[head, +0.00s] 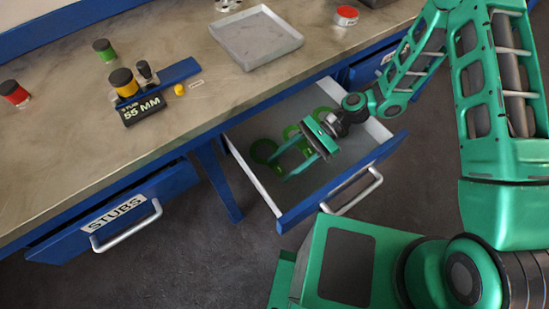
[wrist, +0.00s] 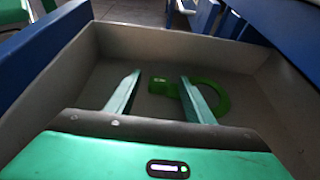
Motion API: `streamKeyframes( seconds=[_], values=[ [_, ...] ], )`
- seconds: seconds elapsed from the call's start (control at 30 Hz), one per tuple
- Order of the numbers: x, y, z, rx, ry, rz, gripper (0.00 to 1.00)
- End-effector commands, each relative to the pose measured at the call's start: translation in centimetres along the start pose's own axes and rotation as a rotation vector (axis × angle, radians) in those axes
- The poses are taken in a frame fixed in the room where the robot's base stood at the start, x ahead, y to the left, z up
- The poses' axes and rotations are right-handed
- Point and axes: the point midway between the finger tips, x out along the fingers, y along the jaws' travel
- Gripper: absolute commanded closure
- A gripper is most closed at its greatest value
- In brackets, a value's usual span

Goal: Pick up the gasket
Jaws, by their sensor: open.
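In the wrist view one green gasket (wrist: 222,103) with a flat tab lies beyond and below my open gripper (wrist: 160,75). The tab shows between the fingers, and the right finger covers part of the ring. Nothing is held.
The drawer walls (wrist: 200,46) surround the gripper's work area. The bench top above holds a grey tray (head: 256,38), a 55 mm stub stand (head: 142,108), and red and green capped pieces. A second drawer labelled STUBS (head: 112,214) is at the left.

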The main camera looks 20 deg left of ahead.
Motion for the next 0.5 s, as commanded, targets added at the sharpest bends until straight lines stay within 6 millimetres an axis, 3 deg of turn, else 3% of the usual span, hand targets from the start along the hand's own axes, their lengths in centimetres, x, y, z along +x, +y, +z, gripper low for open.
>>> streamKeyframes(
  seconds=[0.17,0.33,0.4,0.5],
  values=[
    [-0.01,0.0,0.0,0.0,0.0,0.0,0.54],
    [-0.02,0.0,0.0,0.0,0.0,0.0,0.95],
    [-0.02,0.0,0.01,0.0,0.0,0.0,1.0],
    [-0.03,0.0,0.01,0.0,0.0,0.0,1.0]
  ],
)
